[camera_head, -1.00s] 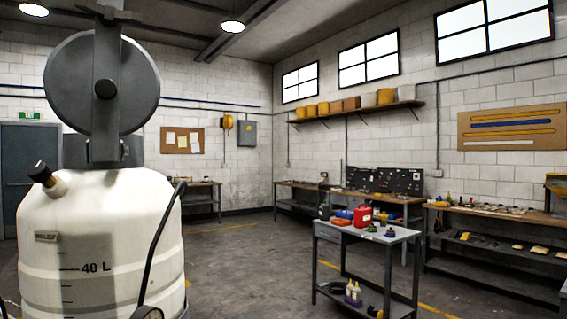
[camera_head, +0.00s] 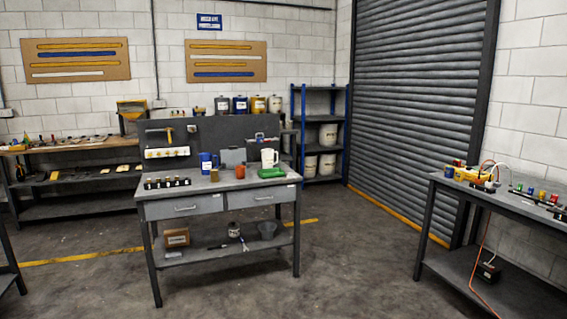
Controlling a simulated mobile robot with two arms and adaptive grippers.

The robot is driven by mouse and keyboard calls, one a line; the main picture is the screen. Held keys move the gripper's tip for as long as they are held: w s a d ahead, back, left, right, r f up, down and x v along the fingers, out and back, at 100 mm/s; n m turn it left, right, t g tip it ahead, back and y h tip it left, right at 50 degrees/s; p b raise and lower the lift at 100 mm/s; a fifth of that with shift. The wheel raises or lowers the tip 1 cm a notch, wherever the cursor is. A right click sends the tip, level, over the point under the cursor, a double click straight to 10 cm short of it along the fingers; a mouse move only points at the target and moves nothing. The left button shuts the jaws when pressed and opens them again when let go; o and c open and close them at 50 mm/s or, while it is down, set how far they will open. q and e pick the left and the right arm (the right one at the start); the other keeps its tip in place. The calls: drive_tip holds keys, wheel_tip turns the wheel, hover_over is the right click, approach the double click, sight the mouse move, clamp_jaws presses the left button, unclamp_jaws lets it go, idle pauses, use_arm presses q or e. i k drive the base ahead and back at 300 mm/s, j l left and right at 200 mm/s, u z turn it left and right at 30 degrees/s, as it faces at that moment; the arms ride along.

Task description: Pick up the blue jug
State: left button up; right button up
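The blue jug (camera_head: 207,163) stands upright on the grey workbench (camera_head: 222,202) in the middle of the view, toward the back of its top. A white jug (camera_head: 269,158) stands to its right, and a small orange cup (camera_head: 240,172) sits between them. A green item (camera_head: 272,173) lies in front of the white jug. Neither of my grippers shows in the head view. The bench is some way off across the floor.
A row of small fittings (camera_head: 167,183) lies at the bench's front left. The lower shelf holds a box (camera_head: 176,237) and a bucket (camera_head: 268,230). Another table (camera_head: 499,200) stands at right. A long bench (camera_head: 75,165) runs at left. Floor before the bench is open.

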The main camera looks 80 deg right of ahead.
sight(206, 158)
drive_tip(key=z, duration=2)
drive_tip(key=i+l+z, duration=0.25)
drive_tip(key=i+l, duration=0.2)
drive_tip(key=i, duration=0.15)
drive_tip(key=i+l+z, duration=0.1)
drive_tip(key=i+l, duration=0.15)
drive_tip(key=i, duration=0.25)
drive_tip(key=i+l, duration=0.25)
drive_tip(key=i, duration=0.25)
drive_tip(key=z, duration=0.05)
